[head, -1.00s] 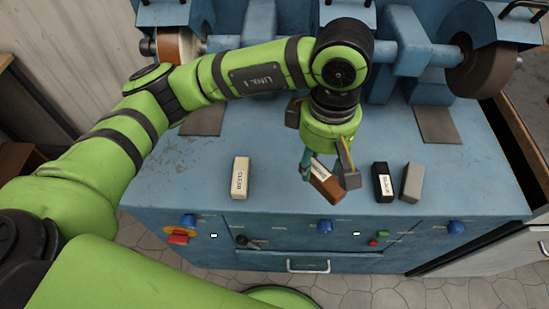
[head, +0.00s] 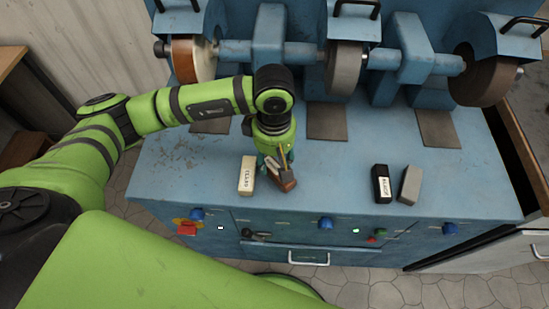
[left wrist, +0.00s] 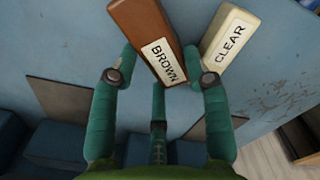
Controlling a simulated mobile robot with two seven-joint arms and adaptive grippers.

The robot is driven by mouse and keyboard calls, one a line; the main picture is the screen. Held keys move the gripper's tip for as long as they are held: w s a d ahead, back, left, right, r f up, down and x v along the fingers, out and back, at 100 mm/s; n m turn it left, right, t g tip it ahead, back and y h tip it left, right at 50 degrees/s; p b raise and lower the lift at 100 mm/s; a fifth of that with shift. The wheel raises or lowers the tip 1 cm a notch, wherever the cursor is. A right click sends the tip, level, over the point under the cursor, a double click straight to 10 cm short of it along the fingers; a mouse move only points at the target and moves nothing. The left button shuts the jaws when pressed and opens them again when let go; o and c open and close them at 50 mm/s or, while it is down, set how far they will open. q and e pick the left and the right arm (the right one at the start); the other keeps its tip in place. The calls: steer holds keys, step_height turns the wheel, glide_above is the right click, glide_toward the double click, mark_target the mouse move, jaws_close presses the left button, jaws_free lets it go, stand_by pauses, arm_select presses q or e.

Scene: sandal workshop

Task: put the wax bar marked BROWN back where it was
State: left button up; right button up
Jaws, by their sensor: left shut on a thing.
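The brown wax bar (head: 287,185) is held in my left gripper (head: 277,164), over the front part of the blue bench top. In the left wrist view the bar (left wrist: 143,32) shows its white BROWN label, and the fingers of the left gripper (left wrist: 160,78) are on either side of its labelled end. The bar is slanted. I cannot tell whether it touches the bench. The cream bar marked CLEAR (head: 247,176) is just left of it in the head view; it also shows in the left wrist view (left wrist: 231,38). My right gripper is not in view.
A black bar (head: 381,183) and a grey bar (head: 410,185) sit together farther right on the blue bench (head: 335,165). Bench top between the brown and black bars is clear. Grinding wheels (head: 344,70) stand along the back. Knobs and switches line the front panel.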

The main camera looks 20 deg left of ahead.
arm_select(q)
steer(key=shift+f, duration=1.05)
steer(key=shift+f, duration=0.2)
steer(key=o, duration=1.1)
steer(key=shift+r, duration=0.1)
steer(key=shift+o, duration=0.2)
